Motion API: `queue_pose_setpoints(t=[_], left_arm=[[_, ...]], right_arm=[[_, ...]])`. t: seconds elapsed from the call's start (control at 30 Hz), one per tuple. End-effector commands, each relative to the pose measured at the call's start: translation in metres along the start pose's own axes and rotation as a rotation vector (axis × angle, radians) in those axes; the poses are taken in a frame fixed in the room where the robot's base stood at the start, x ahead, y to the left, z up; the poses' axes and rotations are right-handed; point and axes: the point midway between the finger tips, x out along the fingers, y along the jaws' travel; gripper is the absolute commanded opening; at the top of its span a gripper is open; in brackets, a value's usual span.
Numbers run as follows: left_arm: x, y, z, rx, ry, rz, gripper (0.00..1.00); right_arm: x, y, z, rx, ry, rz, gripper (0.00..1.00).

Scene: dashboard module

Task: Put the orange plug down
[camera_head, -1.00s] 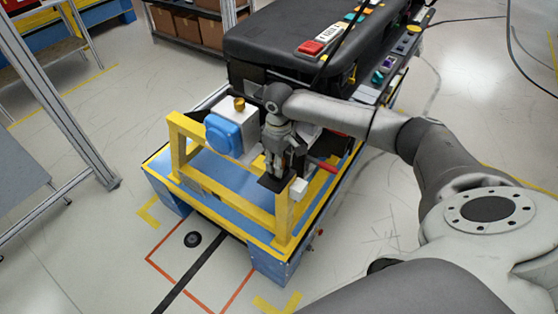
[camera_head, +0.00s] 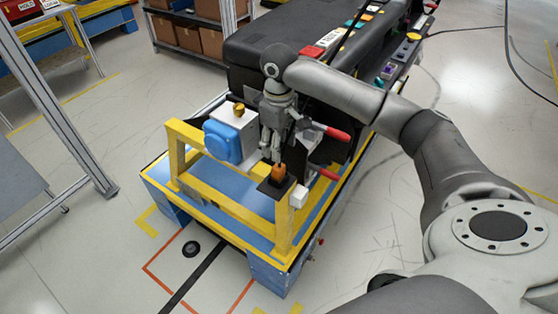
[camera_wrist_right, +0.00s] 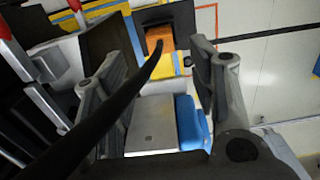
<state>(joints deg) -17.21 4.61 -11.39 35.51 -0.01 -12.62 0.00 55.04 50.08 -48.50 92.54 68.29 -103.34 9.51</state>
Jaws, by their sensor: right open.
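The orange plug (camera_head: 278,174) stands upright in a black holder (camera_head: 273,189) on the yellow frame (camera_head: 284,228). My right gripper (camera_head: 271,155) is just above the plug, fingers pointing down, open and empty. In the right wrist view, the orange plug (camera_wrist_right: 160,39) lies beyond the open fingertips of my right gripper (camera_wrist_right: 155,58), apart from them. A black cable (camera_wrist_right: 125,92) runs from the plug back between the fingers. The lower part of the plug is hidden in the holder. My left gripper is out of view.
A white box with a blue round socket (camera_head: 226,140) stands left of the gripper. Red-handled levers (camera_head: 338,134) are close on its right. The black dashboard module (camera_head: 262,45) stands behind. A small white block (camera_head: 298,197) sits beside the holder.

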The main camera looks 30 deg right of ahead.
Motion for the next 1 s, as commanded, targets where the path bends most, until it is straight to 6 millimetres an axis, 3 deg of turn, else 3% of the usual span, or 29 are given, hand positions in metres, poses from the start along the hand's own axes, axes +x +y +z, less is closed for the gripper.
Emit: queue_pose_setpoints(t=[0.27, 0.47, 0.57, 0.67, 0.8, 1.0], left_arm=[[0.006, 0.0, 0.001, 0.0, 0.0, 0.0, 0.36], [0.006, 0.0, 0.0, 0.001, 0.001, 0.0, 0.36], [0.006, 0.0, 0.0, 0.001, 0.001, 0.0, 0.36], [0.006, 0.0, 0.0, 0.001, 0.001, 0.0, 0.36], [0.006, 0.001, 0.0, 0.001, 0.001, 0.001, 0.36], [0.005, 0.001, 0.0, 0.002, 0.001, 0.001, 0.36]], right_arm=[[-0.026, -0.001, 0.0, -0.002, 0.001, -0.001, 0.52], [-0.026, -0.001, -0.001, -0.002, 0.001, -0.001, 0.52], [-0.016, -0.011, -0.009, -0.02, 0.029, -0.006, 0.52], [0.009, -0.038, -0.032, -0.066, 0.125, -0.02, 0.52], [0.043, -0.095, -0.074, -0.135, 0.351, -0.062, 0.52], [0.059, -0.153, -0.11, -0.161, 0.628, -0.113, 0.52]])
